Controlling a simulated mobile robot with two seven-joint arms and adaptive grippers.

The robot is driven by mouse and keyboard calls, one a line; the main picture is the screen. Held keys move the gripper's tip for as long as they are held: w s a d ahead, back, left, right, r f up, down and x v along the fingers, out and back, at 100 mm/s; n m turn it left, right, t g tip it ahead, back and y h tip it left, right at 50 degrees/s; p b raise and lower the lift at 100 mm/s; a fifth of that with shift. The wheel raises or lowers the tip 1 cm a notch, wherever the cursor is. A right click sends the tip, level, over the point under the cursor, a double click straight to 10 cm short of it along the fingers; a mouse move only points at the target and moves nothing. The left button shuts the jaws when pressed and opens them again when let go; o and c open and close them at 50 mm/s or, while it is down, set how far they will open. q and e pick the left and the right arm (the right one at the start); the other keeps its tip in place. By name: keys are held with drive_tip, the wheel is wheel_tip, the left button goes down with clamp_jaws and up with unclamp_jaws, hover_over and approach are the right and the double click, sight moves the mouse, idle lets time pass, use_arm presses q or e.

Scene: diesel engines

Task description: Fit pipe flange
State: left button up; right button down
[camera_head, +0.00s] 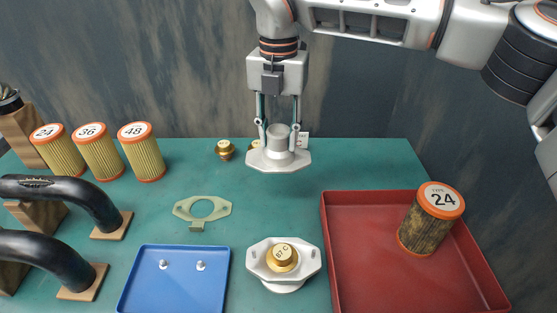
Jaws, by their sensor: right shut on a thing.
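My right gripper (278,128) comes down from the top with its fingers closed on the neck of a light grey pipe flange (279,159). The flange hangs level above the back middle of the table, its wide plate facing down. A pale green gasket (203,210) with a round hole lies flat on the table to the left. Two small bolts (200,266) stand in a blue tray (174,248). My left gripper is out of view.
A red tray (331,250) at the right holds a dirty filter (431,221) labelled 24. Filters (143,157) marked 24, 36 and 48 stand back left. Black hoses (65,192) on wooden blocks lie at the left. A brass part (225,150) stands behind the gasket.

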wheel_tip(320, 180, up, 5)
drive_tip(key=shift+f, duration=0.1)
drive_tip(key=shift+r, duration=0.4)
drive_tip(key=shift+s+r, duration=0.15)
drive_tip(key=shift+s, duration=0.1)
drive_tip(key=s+f+p, duration=0.1)
drive_tip(key=s+p, duration=0.1)
drive_tip(key=s, duration=1.6)
use_arm(q)
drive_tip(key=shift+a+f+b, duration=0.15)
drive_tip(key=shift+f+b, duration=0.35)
drive_tip(key=shift+b, duration=1.35)
use_arm(e)
wheel_tip(320, 180, down, 7)
drive_tip(key=d, duration=0.1)
drive_tip(key=shift+s, duration=0.25)
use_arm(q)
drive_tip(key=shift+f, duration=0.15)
use_arm(e)
drive_tip(key=shift+f, duration=0.2)
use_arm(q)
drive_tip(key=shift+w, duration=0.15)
